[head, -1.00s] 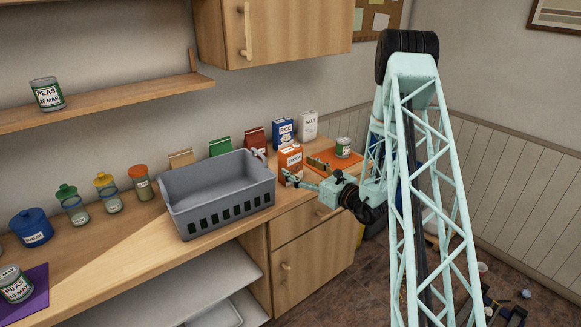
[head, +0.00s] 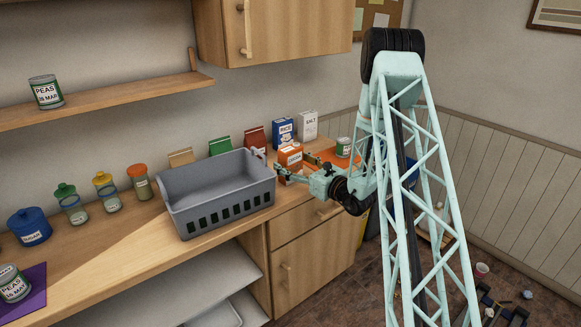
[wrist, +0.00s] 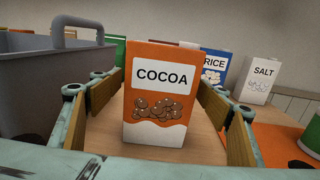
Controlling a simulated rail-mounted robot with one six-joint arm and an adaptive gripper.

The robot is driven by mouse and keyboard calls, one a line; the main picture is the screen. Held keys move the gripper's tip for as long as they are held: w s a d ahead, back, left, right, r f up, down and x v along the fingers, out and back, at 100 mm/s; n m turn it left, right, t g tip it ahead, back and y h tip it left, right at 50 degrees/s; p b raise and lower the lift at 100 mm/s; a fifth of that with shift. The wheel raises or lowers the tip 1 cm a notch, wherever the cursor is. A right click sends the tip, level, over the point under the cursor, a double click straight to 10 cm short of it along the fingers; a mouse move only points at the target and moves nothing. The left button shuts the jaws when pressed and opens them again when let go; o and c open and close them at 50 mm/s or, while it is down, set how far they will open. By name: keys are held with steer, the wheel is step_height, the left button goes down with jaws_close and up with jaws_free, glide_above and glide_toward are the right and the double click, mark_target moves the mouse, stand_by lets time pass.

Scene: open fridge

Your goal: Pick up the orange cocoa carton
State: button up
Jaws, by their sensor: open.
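The orange cocoa carton (head: 290,160) stands upright on the wooden counter, just right of the grey basket. In the wrist view the carton (wrist: 158,98) is upright with its COCOA label facing me. My gripper (head: 295,172) is open, with its fingers reaching to the carton. In the wrist view one finger of my gripper (wrist: 160,115) is on each side of the carton. A gap shows on both sides, wider on the right. The carton's back is hidden.
The grey basket (head: 228,209) stands close on the left. A blue rice box (head: 282,131), a white salt box (head: 307,125) and a green-labelled can (head: 344,147) stand behind and right. An orange mat (head: 330,157) lies under the can.

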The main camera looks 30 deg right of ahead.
steer(key=shift+w, duration=0.1)
stand_by(0.5)
steer(key=c, duration=1)
